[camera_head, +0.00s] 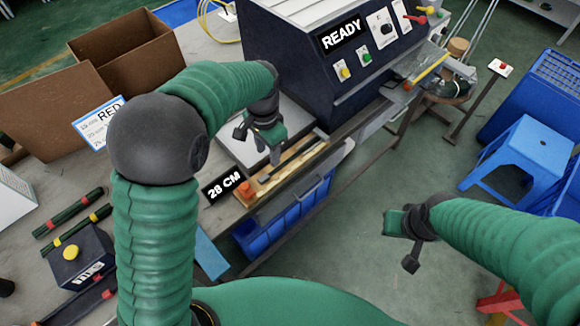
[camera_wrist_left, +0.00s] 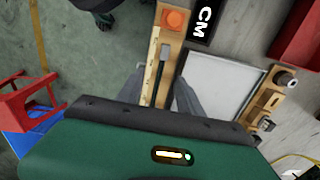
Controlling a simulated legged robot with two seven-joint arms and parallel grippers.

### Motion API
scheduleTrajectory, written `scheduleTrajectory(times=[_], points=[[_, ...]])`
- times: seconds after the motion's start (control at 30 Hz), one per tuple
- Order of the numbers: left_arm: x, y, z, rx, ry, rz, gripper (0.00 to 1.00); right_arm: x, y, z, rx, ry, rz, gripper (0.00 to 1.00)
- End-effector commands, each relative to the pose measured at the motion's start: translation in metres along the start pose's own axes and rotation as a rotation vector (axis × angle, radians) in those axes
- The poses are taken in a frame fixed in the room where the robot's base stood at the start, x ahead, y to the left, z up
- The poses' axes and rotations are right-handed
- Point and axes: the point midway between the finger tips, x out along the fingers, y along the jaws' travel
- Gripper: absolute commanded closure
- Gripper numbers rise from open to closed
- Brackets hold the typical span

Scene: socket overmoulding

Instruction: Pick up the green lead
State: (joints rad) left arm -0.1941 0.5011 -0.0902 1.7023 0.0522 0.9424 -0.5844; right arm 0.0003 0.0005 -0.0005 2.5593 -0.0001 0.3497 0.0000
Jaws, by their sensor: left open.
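A thin dark green lead (camera_wrist_left: 159,84) with a grey end lies along a wooden strip fixture in the left wrist view. It also shows as a dark line in the head view (camera_head: 291,159), beside the 28 CM sign. My left gripper (camera_head: 262,143) is open above this fixture; its fingers show in the left wrist view (camera_wrist_left: 171,92) on either side of the lead's line, and I cannot tell whether they touch it. Other dark green leads with red and yellow bands (camera_head: 75,216) lie on the table at left. My right gripper (camera_head: 402,243) hangs over the floor, apart from everything; its opening is unclear.
The 28 CM sign (camera_head: 223,186) and an orange button (camera_head: 246,189) stand at the fixture's near end. The machine with the READY display (camera_head: 342,36) stands behind. Cardboard boxes (camera_head: 60,105) are at left. A blue crate (camera_head: 262,236) is below the table edge; a blue stool (camera_head: 520,155) stands at right.

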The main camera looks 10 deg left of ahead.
Motion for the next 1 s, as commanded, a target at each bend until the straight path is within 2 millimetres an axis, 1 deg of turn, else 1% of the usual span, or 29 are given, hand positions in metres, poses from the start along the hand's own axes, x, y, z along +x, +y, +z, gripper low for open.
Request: scheduleTrajectory(times=[0.03,0.1,0.2,0.37,0.5,0.6,0.83,0.87,1.0], points=[[0.015,-0.002,0.003,-0.004,-0.003,0.003,0.56,0.003,0.000,0.001,0.000,0.000,0.000,1.00],[0.032,-0.003,0.004,-0.004,-0.001,0.003,0.56,0.005,0.000,0.001,0.000,0.000,0.000,1.00],[0.048,-0.005,0.005,-0.006,0.002,0.004,0.56,0.006,0.000,0.002,0.000,-0.001,0.000,1.00],[0.065,-0.001,0.003,-0.005,0.000,0.002,0.56,0.007,0.000,0.002,-0.001,-0.001,0.000,1.00],[0.091,0.004,0.000,-0.004,-0.002,0.000,0.56,0.010,0.000,0.003,-0.001,-0.001,0.000,1.00],[0.103,0.004,-0.001,-0.005,0.000,-0.001,0.56,0.011,0.000,0.003,-0.001,-0.001,0.000,1.00],[0.105,0.002,0.001,-0.005,0.003,-0.001,0.56,0.011,0.000,0.003,0.000,-0.001,0.000,1.00],[0.105,0.001,0.001,-0.005,0.004,0.000,0.59,0.011,0.000,0.003,0.000,-0.001,0.000,1.00],[0.106,0.001,0.002,-0.005,0.004,0.001,0.77,0.011,0.000,0.003,-0.001,-0.001,0.000,1.00]])
